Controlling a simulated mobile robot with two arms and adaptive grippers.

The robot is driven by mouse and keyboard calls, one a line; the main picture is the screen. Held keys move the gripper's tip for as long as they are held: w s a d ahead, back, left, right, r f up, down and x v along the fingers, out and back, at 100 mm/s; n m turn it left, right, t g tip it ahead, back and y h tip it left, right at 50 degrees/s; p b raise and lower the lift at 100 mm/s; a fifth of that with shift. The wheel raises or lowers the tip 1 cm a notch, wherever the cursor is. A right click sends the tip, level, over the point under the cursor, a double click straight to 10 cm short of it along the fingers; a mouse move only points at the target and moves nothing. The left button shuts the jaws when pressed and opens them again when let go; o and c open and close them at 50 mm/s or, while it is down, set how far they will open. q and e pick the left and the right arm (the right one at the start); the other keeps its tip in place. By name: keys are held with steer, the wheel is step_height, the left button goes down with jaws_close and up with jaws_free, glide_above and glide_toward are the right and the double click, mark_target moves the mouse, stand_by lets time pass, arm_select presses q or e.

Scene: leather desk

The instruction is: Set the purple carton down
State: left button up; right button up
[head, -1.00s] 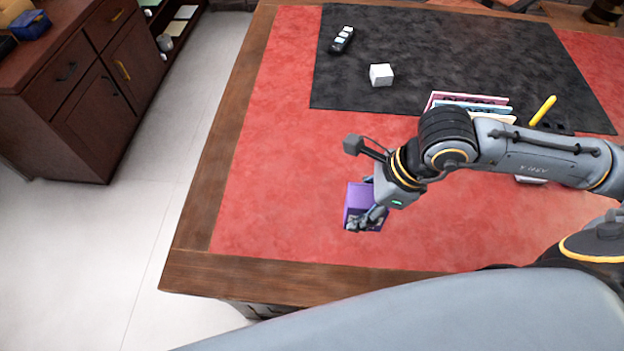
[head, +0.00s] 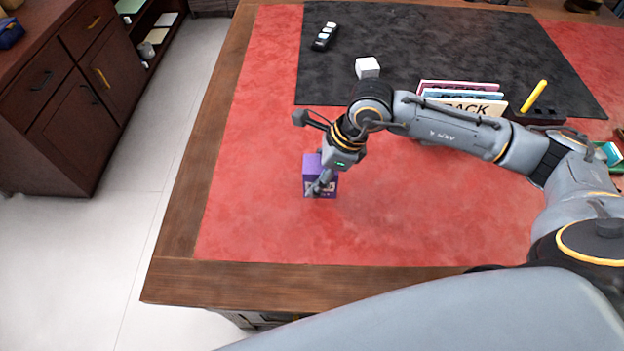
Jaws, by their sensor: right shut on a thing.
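The purple carton (head: 312,167) is upright at the left part of the red leather desk top (head: 260,225). My right gripper (head: 321,186) reaches it from above and to the right and is shut on it, with a finger across its front face. Part of the carton is hidden behind the gripper. I cannot tell whether the carton's bottom touches the desk. My left gripper is not in view.
A black mat (head: 430,50) covers the far part of the desk, with a white cube (head: 367,67) and a dark remote (head: 325,36) on it. Upright cards (head: 465,104) and a yellow pen in a black holder (head: 533,97) stand right. Red surface in front is clear.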

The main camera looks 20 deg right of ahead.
steer(key=shift+w+a+f, duration=0.1)
steer(key=shift+w+f, duration=0.6)
steer(key=shift+f, duration=0.15)
step_height(320, 180, down, 3)
steer(key=shift+p, duration=0.7)
steer(key=shift+f, duration=0.1)
steer(key=shift+f+b, duration=0.15)
steer(key=shift+b, duration=0.15)
steer(key=o, duration=1.2)
